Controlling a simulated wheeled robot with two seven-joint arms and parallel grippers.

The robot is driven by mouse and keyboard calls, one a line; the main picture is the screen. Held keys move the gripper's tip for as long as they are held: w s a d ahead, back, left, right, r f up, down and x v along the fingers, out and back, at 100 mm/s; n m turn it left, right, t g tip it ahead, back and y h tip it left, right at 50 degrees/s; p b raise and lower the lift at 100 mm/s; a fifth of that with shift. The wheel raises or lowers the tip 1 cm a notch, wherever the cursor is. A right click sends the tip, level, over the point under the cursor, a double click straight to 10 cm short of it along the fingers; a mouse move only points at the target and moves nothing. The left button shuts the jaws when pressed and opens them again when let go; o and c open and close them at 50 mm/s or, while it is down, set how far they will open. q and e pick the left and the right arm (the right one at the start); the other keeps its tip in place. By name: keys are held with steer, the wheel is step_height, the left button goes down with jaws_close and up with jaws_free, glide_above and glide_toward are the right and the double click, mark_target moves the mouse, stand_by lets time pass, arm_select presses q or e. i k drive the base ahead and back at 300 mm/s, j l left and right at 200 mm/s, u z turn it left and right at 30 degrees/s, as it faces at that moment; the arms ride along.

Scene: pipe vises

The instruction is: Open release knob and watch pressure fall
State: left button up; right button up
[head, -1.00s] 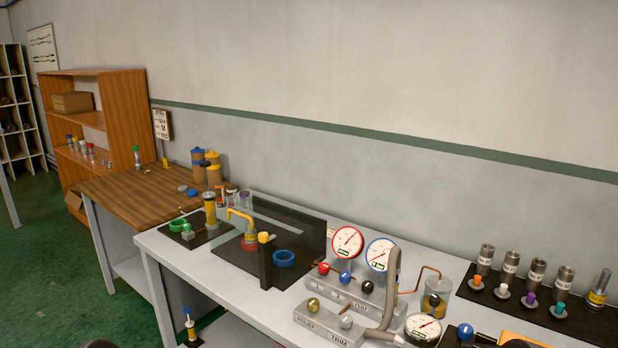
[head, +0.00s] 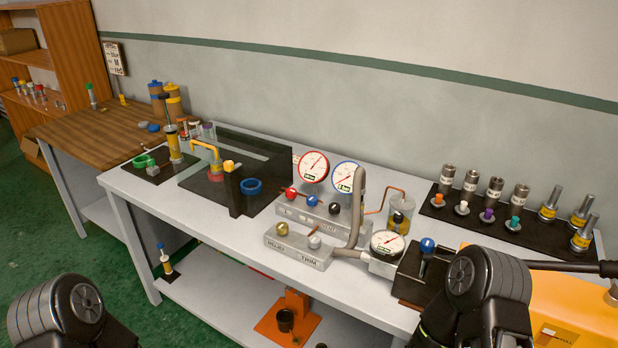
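A grey gauge block (head: 305,208) on the white bench carries a red knob (head: 291,193), a blue knob (head: 312,201) and a black knob (head: 334,208). Behind it stand a red-rimmed gauge (head: 314,165) and a blue-rimmed gauge (head: 346,177). A lower block in front has a brass knob (head: 282,229) and a grey knob (head: 314,242), the latter above a TRIM label. A third gauge (head: 387,243) sits at its right. The pictures do not show which knob is the release knob. My arms show at the bottom edge; neither gripper is in view.
A dark fixture with a blue knob (head: 427,245) and an orange case (head: 575,310) stand at the right. A black mat (head: 470,226) holds several metal cylinders behind. A clear jar (head: 401,214) stands by a copper tube. The bench front (head: 215,225) is clear.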

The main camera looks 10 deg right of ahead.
mark_target(427, 245)
steer(key=i+l+z, duration=0.1)
steer(key=z, duration=0.25)
steer(key=i+z, duration=0.2)
steer(key=z, duration=0.2)
